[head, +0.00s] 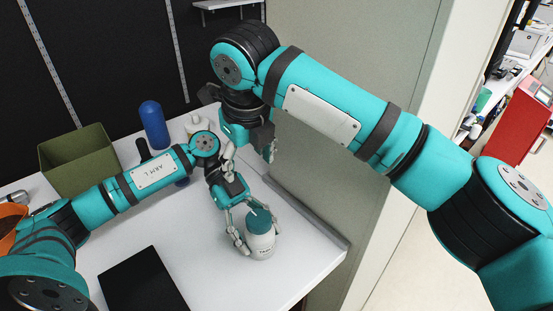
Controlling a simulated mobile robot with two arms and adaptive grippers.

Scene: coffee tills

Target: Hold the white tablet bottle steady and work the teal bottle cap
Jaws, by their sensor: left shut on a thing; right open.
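The white tablet bottle (261,247) stands upright on the white counter near its right edge, with dark lettering low on its side. The teal bottle cap (258,221) sits on top of it. My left gripper (255,233) is shut on the bottle, its fingers at the bottle's left and upper side. These fingers partly hide the bottle and the cap's edge. My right gripper (249,157) is open and empty. It hangs above and behind the bottle, clear of the cap, and partly overlaps my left wrist in the view.
An olive green bin (78,165) and a blue cylinder with a rounded top (154,124) stand at the back left. A pale bottle (194,124) stands behind my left wrist. A black flat panel (143,283) lies at the front. A raised ledge (306,222) runs along the counter's right side.

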